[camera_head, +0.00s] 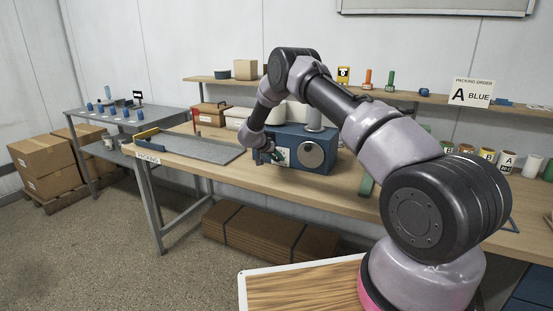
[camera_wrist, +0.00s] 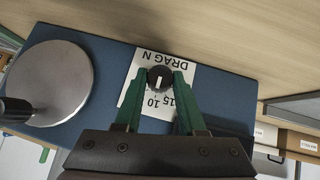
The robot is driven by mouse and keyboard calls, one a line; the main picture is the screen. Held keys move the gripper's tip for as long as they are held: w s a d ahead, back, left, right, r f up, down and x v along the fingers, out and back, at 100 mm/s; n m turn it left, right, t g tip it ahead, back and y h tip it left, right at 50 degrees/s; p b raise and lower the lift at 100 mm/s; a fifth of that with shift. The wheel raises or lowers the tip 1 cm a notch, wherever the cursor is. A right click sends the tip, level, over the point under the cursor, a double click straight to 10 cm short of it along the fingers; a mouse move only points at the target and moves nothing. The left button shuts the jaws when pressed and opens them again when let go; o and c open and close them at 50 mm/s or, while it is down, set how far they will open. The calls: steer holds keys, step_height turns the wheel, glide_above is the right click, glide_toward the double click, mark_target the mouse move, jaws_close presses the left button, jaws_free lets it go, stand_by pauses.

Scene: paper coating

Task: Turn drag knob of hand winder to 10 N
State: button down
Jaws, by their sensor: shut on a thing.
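The hand winder (camera_head: 299,144) is a blue box on the workbench, with a round grey disc (camera_head: 310,155) on its front face. In the wrist view the winder (camera_wrist: 105,75) fills the middle, upside down, with the disc (camera_wrist: 58,82) and a black handle at left. The black drag knob (camera_wrist: 160,77) with a white pointer line sits on a white label reading DRAG N (camera_wrist: 165,58), with 10 and 15 visible. My gripper (camera_wrist: 160,80) has its green fingers shut on the knob from both sides. Part of the scale is hidden by the knob and fingers.
The wooden bench (camera_head: 345,192) carries the winder; a grey packing tray (camera_head: 195,148) lies to its left. Jars stand at right near a PACKING ORDER sign (camera_head: 472,93). A shelf (camera_head: 215,80) runs behind. Cardboard lies under the bench.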

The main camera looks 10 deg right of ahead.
steer(key=c, duration=0.5)
jaws_free()
steer(key=shift+a, duration=0.1)
steer(key=v, duration=1)
steer(key=shift+s+r, duration=0.25)
steer(key=shift+r, duration=0.05)
steer(key=shift+a+r, duration=0.1)
